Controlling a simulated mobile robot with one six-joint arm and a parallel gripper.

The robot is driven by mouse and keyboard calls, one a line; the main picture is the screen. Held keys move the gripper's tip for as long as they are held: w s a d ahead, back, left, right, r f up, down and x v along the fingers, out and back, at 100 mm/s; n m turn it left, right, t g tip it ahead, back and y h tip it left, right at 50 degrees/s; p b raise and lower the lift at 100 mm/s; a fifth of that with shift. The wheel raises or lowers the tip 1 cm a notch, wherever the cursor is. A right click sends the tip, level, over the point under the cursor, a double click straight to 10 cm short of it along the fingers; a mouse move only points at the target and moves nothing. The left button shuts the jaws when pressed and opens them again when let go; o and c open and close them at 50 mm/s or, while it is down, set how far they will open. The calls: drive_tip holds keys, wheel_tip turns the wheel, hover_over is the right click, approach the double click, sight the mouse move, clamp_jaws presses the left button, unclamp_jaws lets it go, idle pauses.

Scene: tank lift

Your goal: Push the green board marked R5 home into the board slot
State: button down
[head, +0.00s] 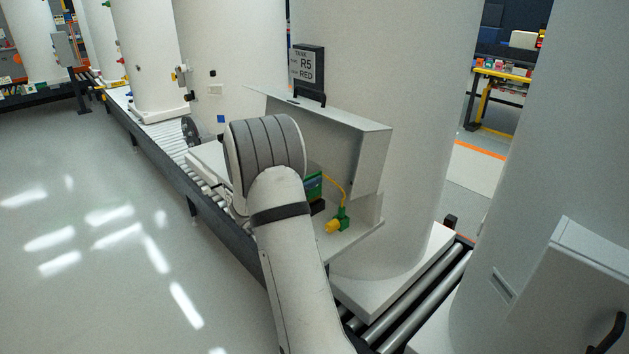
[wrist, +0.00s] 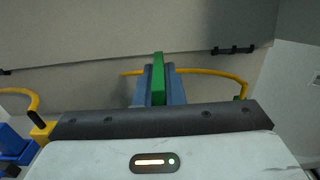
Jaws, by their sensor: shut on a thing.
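In the wrist view my gripper (wrist: 159,88) is shut on the green board (wrist: 158,70), seen edge-on as a narrow green strip between two blue-grey fingers. In the head view my arm hides the gripper. A green part (head: 314,188) shows just right of my wrist inside the open box on the tank; I cannot tell whether it is the held board. The board slot is hidden, so I cannot tell how deep the board sits. No R5 marking on the board is readable.
A sign (head: 308,65) reading R5 RED stands above the open box (head: 345,135). A yellow cable (head: 340,185) runs down to a green and yellow connector (head: 338,222). The wrist view shows a blue block (wrist: 12,145) at lower left. The floor (head: 100,220) at left is clear.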

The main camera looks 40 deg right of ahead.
drive_tip(key=shift+f, duration=0.15)
drive_tip(key=shift+f+b, duration=0.35)
drive_tip(key=shift+b, duration=0.05)
drive_tip(key=shift+f+b, duration=0.75)
drive_tip(key=shift+f, duration=0.15)
drive_tip(key=shift+r, duration=0.1)
drive_tip(key=shift+r+p, duration=0.55)
drive_tip(key=shift+r, duration=0.4)
drive_tip(key=shift+b, duration=0.5)
idle(1.3)
drive_tip(key=shift+f+b, duration=0.95)
drive_tip(key=shift+f, duration=0.15)
drive_tip(key=c, duration=1.5)
unclamp_jaws()
drive_tip(key=shift+o, duration=0.2)
